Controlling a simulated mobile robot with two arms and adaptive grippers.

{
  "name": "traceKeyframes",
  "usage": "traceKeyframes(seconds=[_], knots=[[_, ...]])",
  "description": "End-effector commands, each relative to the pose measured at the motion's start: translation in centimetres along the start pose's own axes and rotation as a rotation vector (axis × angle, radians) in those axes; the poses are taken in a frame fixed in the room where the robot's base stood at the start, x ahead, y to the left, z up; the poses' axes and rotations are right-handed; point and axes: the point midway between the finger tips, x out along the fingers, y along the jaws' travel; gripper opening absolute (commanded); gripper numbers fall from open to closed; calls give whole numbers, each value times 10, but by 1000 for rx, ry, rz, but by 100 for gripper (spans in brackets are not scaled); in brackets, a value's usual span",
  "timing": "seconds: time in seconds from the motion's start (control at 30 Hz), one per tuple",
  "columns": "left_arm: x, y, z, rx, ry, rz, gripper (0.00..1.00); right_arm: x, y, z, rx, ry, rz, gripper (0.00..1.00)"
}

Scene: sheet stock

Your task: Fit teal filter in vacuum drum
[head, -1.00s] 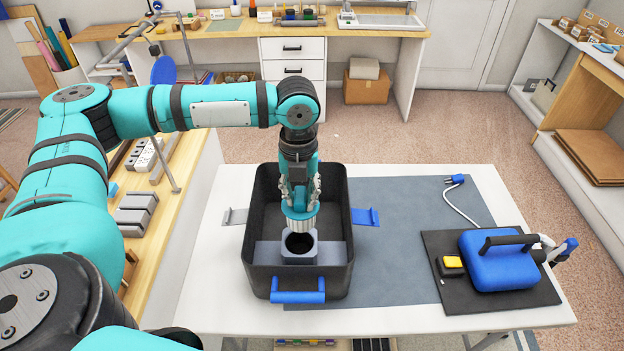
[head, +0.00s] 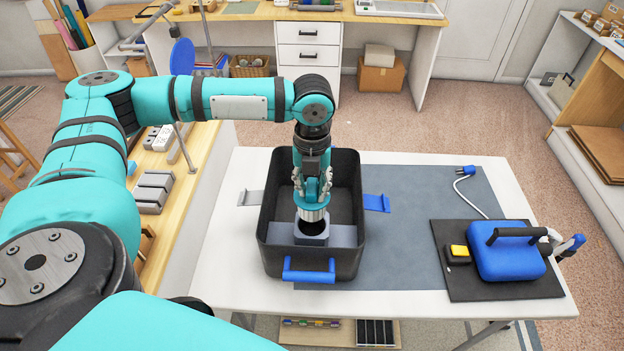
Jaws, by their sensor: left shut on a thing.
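The black open drum (head: 272,258) stands on the white table with a blue handle at its front and a blue latch on its right side. Inside it is a grey block (head: 343,236) with a round dark opening. My left gripper (head: 312,202) points down inside the drum, shut on the teal filter (head: 312,214), whose pale ribbed lower part shows. The filter is above the opening and slightly behind it; whether they touch is unclear. The fingers hide most of the filter. My right gripper is not in view.
A blue pump unit (head: 505,258) with a black handle sits on a black mat (head: 460,285) at the right. A white cord with a blue plug (head: 466,171) lies behind it. The grey mat (head: 410,235) between drum and pump is clear.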

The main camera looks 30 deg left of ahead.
Motion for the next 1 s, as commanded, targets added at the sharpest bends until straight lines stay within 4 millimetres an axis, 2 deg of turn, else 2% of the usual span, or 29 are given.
traceKeyframes(seconds=[0.27, 0.7, 1.0], knots=[[17, 0, 0, 0, 1, -1, 0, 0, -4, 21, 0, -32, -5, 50], [40, 0, 0, -1, 0, -1, 0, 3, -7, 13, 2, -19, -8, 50], [43, 0, 0, 0, -1, -1, 0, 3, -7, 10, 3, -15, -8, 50]])
